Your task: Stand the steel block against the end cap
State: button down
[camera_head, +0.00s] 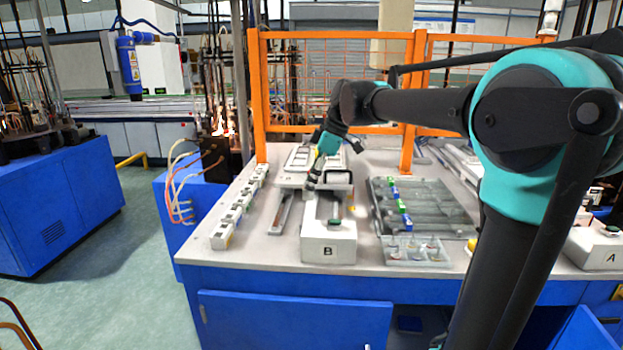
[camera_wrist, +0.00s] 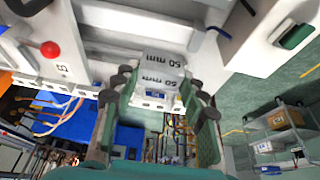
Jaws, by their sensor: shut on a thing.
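My gripper (camera_head: 313,178) reaches down over the back part of the white station marked B (camera_head: 328,248). In the wrist view my gripper (camera_wrist: 160,108) is shut on the steel block (camera_wrist: 158,84), a grey piece lettered "50 mm". The lettering shows twice, one above the other; I cannot tell whether these are two faces of one block. The block lies between the fingertips near the station's pale channel. Whether it touches the channel is unclear. The end cap cannot be made out in either view. In the head view the block is too small to tell.
A grey tray (camera_head: 455,212) with dark bars and a clear compartment box (camera_head: 415,262) stand right of the station. A row of white blocks (camera_head: 223,237) lines the table's left edge. Orange fencing (camera_head: 335,36) stands behind. A green button (camera_wrist: 298,36) shows in the wrist view.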

jog(key=shift+f, duration=3.1)
jog(key=shift+f, duration=0.25)
jog(key=c, duration=0.8)
grip_release()
jog(key=shift+o, duration=0.2)
